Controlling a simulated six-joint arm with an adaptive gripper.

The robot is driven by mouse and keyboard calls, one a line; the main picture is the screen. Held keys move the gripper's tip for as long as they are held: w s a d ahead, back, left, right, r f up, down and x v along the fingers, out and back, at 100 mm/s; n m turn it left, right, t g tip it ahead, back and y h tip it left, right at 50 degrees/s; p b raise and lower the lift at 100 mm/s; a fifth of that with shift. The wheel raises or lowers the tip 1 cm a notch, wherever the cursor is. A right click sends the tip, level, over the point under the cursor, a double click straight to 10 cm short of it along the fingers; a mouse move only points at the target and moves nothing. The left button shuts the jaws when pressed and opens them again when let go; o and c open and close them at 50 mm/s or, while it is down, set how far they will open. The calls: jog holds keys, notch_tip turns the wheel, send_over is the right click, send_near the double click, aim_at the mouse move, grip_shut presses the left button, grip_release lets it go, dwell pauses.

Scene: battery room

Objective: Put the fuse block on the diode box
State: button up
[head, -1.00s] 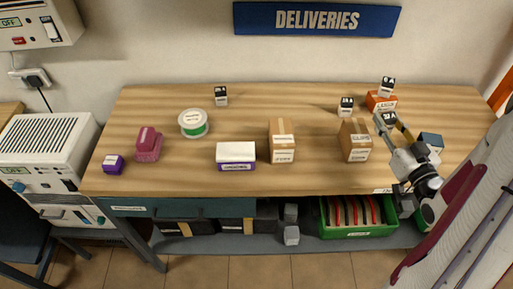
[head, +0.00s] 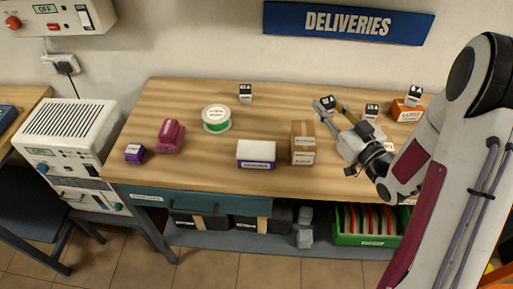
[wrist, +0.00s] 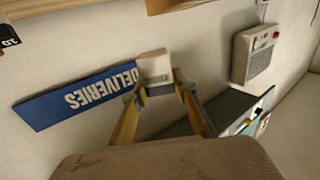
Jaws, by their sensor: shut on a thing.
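My gripper (head: 333,110) is shut on a small black block with a white label, which I take to be the fuse block (head: 325,102). It holds the block above the table, toward the back, right of the middle. In the wrist view the block shows a pale face (wrist: 153,67) between the fingertips (wrist: 160,88). I cannot read which box is the diode box. A white box with a purple base (head: 256,153) and a cardboard box (head: 303,143) stand left of and nearer than my gripper. My arm hides part of the table's right side.
Similar black-and-white blocks stand at the back (head: 245,93), at the right (head: 372,111) and on the orange box (head: 413,94).

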jog(key=s+a+r, duration=0.2)
jog(key=s+a, duration=0.1)
jog(key=a, duration=0.7)
jog(key=s+a+r, duration=0.2)
jog(key=a, duration=0.9)
jog(key=s+a+r, duration=0.2)
jog(key=s+a, duration=0.1)
jog(key=a, duration=0.7)
jog(key=m+t+h, duration=0.2)
jog(key=m+h, duration=0.4)
jog(key=h, duration=0.3)
send_over(245, 149)
notch_tip(245, 149, down, 2)
jog(key=shift+f, duration=0.25)
jog(key=shift+f, duration=0.15)
jog(key=shift+f, duration=2.75)
jog(key=shift+f, duration=2.1)
